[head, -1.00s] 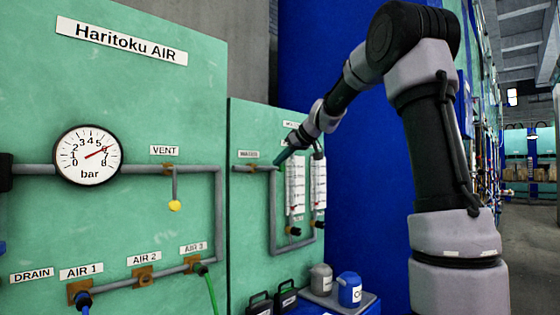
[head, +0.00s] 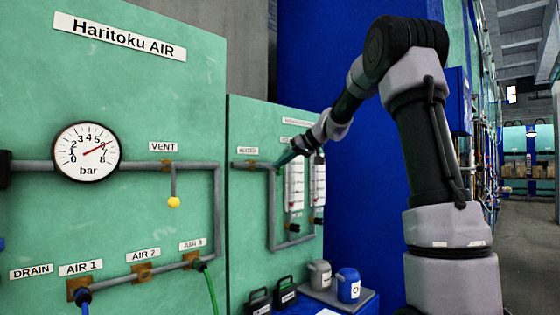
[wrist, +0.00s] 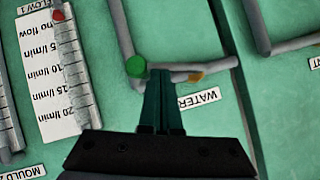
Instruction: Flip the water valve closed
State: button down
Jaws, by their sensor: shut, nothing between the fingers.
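The water valve is on the grey pipe beside the WATER label (wrist: 198,97). In the wrist view its brass body (wrist: 195,76) shows right of my fingers, and a green ball knob (wrist: 136,66) shows just left of the fingertips. The handle appears to lie along the pipe, partly hidden by my fingers. My gripper (wrist: 158,75) is shut and empty, its tips overlapping the pipe and handle in the picture; I cannot tell whether they touch. In the head view my gripper (head: 281,162) is at the pipe corner right of the WATER label (head: 248,151), and hides the knob.
Flow meters (head: 295,186) stand close right of my gripper; one scale (wrist: 55,75) fills the wrist view's left. The air panel has a gauge (head: 87,152) and a yellow-knobbed vent valve (head: 174,202). Cans (head: 348,286) stand on a blue surface below.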

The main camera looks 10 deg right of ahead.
notch_tip(320, 180, down, 2)
jog(key=shift+f+m+g+y, duration=0.2)
jog(key=shift+m+g+y, duration=0.3)
jog(key=shift+m+y, duration=0.6)
jog(key=s+a+f+m+y, duration=0.2)
jog(key=a+f+m+y, duration=0.1)
jog(key=m+y, duration=0.3)
jog(key=shift+a+f+m, duration=0.15)
jog(key=shift+f+m, duration=0.55)
jog(key=shift+f, duration=0.1)
jog(key=shift+s, duration=0.1)
